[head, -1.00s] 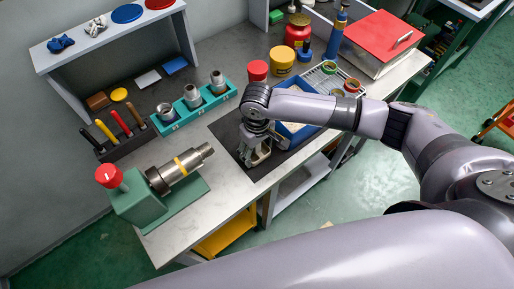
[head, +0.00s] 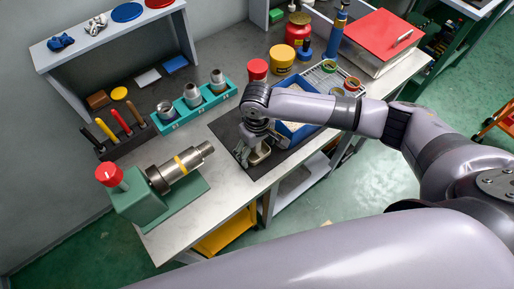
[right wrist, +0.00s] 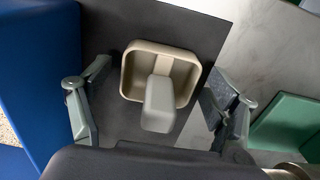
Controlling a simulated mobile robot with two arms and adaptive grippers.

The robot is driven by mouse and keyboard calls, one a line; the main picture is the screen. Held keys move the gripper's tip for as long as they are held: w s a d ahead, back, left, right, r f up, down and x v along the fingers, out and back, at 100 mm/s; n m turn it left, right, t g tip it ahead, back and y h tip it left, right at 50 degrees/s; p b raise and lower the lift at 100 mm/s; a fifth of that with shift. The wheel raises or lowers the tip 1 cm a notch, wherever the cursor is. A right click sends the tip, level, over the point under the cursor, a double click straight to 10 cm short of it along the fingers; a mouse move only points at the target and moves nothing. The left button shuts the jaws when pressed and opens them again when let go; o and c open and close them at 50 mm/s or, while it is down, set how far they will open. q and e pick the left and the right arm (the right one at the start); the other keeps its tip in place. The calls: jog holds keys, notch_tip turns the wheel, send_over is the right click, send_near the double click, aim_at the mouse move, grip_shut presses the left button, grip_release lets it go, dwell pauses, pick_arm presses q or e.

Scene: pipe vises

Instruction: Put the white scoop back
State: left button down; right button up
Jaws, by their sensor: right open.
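The white scoop (right wrist: 186,82), off-white with a squarish bowl and a stubby handle, lies on a dark mat (right wrist: 125,25) in the right wrist view. In the head view the scoop (head: 263,153) shows partly, under my right gripper. My right gripper (right wrist: 155,102) is open, with one finger on each side of the scoop and a gap to it on both sides. In the head view the right gripper (head: 250,152) points down over the mat at the front of the bench. A blue tray (head: 297,140) with pale contents stands beside it. My left gripper is not in view.
A green vise (head: 140,203) holding a metal pipe (head: 180,170) stands at the bench's left end. A teal holder (head: 195,113) with metal fittings is behind the mat. Red and yellow containers (head: 282,60) stand farther back. Clear bench lies between vise and mat.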

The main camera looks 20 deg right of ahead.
notch_tip(320, 180, up, 12)
jog(key=shift+r+b, duration=0.15)
jog(key=shift+b, duration=0.9)
